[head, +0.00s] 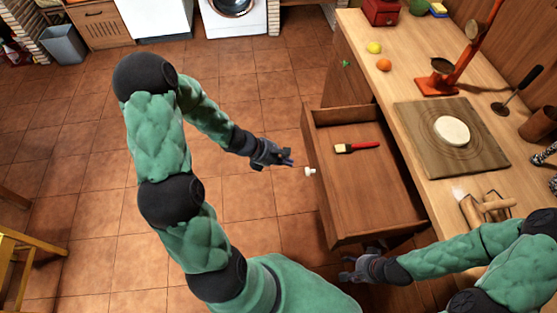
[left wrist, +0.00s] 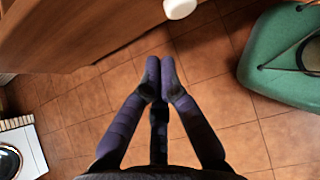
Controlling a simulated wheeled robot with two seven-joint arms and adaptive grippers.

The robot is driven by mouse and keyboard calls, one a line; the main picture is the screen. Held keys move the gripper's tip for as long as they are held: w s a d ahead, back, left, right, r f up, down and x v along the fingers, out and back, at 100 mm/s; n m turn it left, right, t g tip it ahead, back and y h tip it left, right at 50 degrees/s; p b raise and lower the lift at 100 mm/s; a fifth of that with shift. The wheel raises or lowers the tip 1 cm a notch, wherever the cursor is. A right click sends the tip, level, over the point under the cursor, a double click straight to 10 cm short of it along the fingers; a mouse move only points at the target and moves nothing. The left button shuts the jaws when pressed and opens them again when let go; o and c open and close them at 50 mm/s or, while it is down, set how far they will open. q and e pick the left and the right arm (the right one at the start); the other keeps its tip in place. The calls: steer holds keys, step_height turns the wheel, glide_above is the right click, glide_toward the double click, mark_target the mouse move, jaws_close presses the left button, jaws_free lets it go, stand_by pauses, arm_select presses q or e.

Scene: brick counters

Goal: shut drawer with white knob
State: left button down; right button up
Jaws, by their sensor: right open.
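The wooden drawer (head: 335,226) is pulled well out from the counter in the head view. Its white knob (head: 310,171) is on the front face and also shows at the top of the left wrist view (left wrist: 180,8). My left gripper (head: 289,158) is just off the drawer front, close to the knob and apart from it. In the left wrist view its fingertips (left wrist: 160,78) are together with nothing between them. My right gripper (head: 346,270) is open and empty, below the drawer's near corner in the picture.
A brush with a red handle (head: 357,147) lies in the drawer. The wooden counter (head: 397,84) carries a board with dough (head: 452,131), an orange (head: 384,65) and a lemon (head: 374,47). The tiled floor left of the drawer is clear.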

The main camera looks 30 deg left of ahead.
mark_target(312, 165)
arm_select(q)
steer(key=w+d+f+b, duration=0.2)
steer(key=w+d, duration=0.2)
steer(key=shift+d, duration=0.3)
arm_select(e)
steer(key=shift+f, duration=1.3)
